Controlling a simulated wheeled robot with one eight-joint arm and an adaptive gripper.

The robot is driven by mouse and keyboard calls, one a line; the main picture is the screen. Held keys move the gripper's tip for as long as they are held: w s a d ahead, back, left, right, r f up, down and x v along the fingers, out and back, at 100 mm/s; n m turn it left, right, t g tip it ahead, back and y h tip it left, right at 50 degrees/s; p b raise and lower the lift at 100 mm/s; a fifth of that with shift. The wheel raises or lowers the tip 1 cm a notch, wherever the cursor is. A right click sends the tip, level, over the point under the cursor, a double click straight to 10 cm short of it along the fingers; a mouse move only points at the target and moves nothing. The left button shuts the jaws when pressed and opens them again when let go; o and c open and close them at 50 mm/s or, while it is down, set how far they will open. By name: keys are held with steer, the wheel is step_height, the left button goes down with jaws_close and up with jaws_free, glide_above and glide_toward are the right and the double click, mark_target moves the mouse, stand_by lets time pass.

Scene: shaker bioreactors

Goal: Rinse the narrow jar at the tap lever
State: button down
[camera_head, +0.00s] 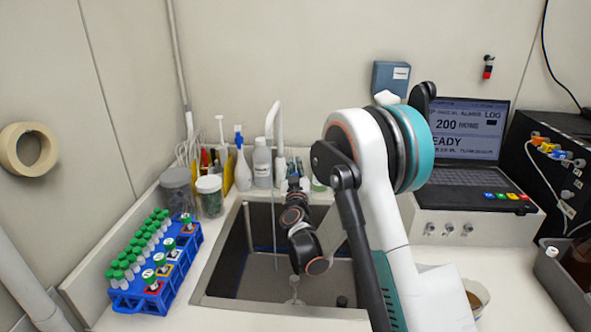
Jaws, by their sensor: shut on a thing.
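The white tap (279,125) stands behind the sink, its spout bent over the basin. A thin vertical line like a water stream (275,235) runs down below it into the sink. My gripper (293,182) is at the end of the dark wrist, by the foot of the tap at the sink's back edge. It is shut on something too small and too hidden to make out. I cannot tell the tap lever from the gripper there. I cannot pick out the narrow jar for certain. A small pale clear thing (294,290) is on the sink floor.
The sink (225,302) has a metal rim. A blue rack (130,297) of green-capped tubes stands left. Two lidded jars (210,196), (177,190) and a white bottle (262,165) stand behind. A laptop-like instrument (470,225) is on the right, near a grey bin (562,285).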

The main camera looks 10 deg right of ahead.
steer(key=c, duration=1.7)
jaws_free()
steer(key=shift+o, duration=0.2)
steer(key=v, duration=0.7)
steer(key=shift+s, duration=0.25)
